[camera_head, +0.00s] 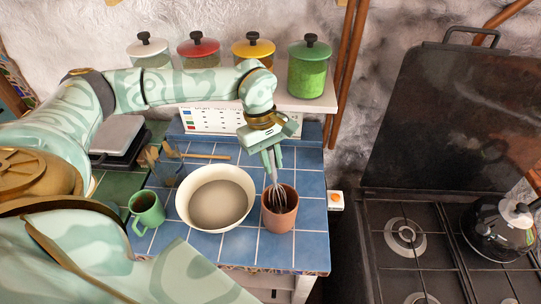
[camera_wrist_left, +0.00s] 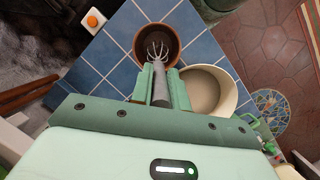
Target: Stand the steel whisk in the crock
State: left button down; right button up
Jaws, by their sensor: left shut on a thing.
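The steel whisk (camera_head: 278,192) is in my left gripper (camera_head: 271,155), which is shut on its grey handle. The whisk points wires down, and its wire end is at the mouth of the terracotta crock (camera_head: 279,215) on the blue tiled counter. In the left wrist view the whisk (camera_wrist_left: 158,70) shows between the fingers of the left gripper (camera_wrist_left: 160,85), with its wires over the opening of the crock (camera_wrist_left: 141,57). How deep the wires reach is hard to tell. My right gripper is not in view.
A cream bowl (camera_head: 243,213) stands just left of the crock. A green mug (camera_head: 147,212) and a glass jar of utensils (camera_head: 167,170) are farther left. Lidded canisters (camera_head: 307,76) stand on a shelf behind. A stove (camera_head: 440,240) is at the right.

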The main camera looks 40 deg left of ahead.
pick_arm(q)
jog(key=shift+f, duration=0.25)
jog(key=shift+c, duration=2.4)
grip_release()
jog(key=shift+r, duration=0.1)
notch_tip(320, 180, up, 10)
jog(key=p, duration=0.8)
